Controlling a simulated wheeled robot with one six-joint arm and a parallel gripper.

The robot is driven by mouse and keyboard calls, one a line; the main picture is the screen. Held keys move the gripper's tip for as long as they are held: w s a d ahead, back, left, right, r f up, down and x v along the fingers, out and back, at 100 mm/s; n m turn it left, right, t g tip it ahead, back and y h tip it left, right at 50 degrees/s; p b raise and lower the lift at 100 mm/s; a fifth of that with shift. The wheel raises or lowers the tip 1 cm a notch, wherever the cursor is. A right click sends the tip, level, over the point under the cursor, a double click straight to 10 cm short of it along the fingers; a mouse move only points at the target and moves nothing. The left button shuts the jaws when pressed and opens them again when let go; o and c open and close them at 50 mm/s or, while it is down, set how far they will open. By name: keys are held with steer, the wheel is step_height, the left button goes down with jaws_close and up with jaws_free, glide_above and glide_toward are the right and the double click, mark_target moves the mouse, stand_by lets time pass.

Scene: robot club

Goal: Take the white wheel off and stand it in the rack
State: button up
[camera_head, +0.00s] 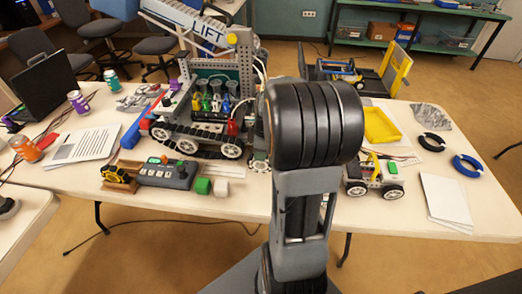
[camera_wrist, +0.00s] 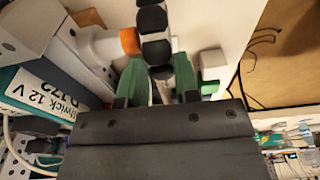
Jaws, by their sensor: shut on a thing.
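In the wrist view the green fingers of my gripper (camera_wrist: 160,85) are shut on a wheel (camera_wrist: 153,22), seen edge-on with its black tread. Its hub colour is hidden. The wheel is beside an orange collar (camera_wrist: 130,41) on a white shaft; I cannot tell whether it is still on an axle. In the head view my arm hides the gripper and the held wheel. A low wooden stand (camera_head: 121,188), perhaps the rack, is at the table's front left with a yellow wheel (camera_head: 117,174) standing in it.
A tracked machine (camera_head: 195,140) with a tower stands left of my arm. A small car (camera_head: 375,182) is on its right, with a yellow tray (camera_head: 382,126) behind. A grey control box (camera_head: 165,174) and green block (camera_head: 203,186) lie near the stand. A teal battery (camera_wrist: 40,92) is close left of the gripper.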

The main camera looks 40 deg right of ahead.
steer(key=shift+r+p, duration=2.1)
steer(key=shift+r, duration=0.8)
steer(key=shift+a, duration=0.1)
